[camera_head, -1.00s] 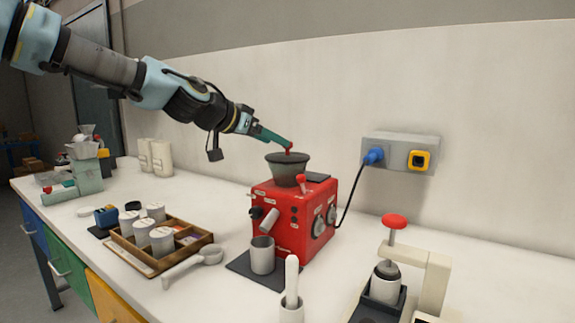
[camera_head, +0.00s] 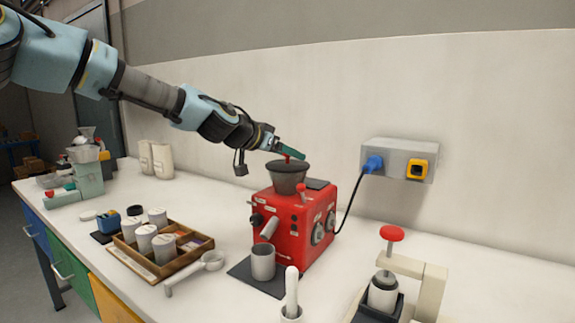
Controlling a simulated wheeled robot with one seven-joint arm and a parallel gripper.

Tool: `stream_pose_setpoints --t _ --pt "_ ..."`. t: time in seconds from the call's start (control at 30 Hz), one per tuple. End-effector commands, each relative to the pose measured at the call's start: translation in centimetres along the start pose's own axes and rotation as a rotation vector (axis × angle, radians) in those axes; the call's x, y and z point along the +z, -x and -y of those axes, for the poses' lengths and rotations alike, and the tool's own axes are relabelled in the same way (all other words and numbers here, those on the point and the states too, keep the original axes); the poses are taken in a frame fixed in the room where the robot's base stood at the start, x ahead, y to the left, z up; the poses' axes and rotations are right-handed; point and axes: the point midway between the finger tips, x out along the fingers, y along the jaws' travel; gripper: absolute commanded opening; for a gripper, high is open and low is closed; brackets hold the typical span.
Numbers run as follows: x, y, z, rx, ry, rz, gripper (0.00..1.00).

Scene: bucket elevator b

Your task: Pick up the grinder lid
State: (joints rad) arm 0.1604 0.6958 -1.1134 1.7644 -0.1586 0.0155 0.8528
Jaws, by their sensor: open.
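The grinder is a red box-shaped machine (camera_head: 290,225) with a dark grey hopper (camera_head: 288,182) on top. The dark round lid (camera_head: 275,166) sits on the hopper's mouth. Its small red knob (camera_head: 287,160) shows just below my gripper's fingers. My gripper (camera_head: 297,153) has teal fingers and reaches in from the upper left, tilted slightly down, right at the knob. It is open. The fingers partly hide the knob, and I cannot tell whether they straddle it or touch it.
A grey cup (camera_head: 263,262) stands before the grinder. A wooden tray (camera_head: 193,262) with canisters is left of it. A press with a red knob (camera_head: 391,233) stands at right. A cable runs from the grinder to the wall socket box (camera_head: 393,160).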

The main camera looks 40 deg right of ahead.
Motion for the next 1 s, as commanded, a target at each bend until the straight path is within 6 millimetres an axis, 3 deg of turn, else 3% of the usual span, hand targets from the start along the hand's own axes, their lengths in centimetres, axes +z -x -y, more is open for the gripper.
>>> stream_pose_setpoints --t 0.07,0.67,1.0 --pt "0.01 0.01 0.0 0.0 0.0 0.0 0.67" --pt "0.01 0.04 -0.01 0.0 0.0 0.0 0.0" --pt "-0.02 0.05 -0.01 0.0 0.0 0.0 0.0"
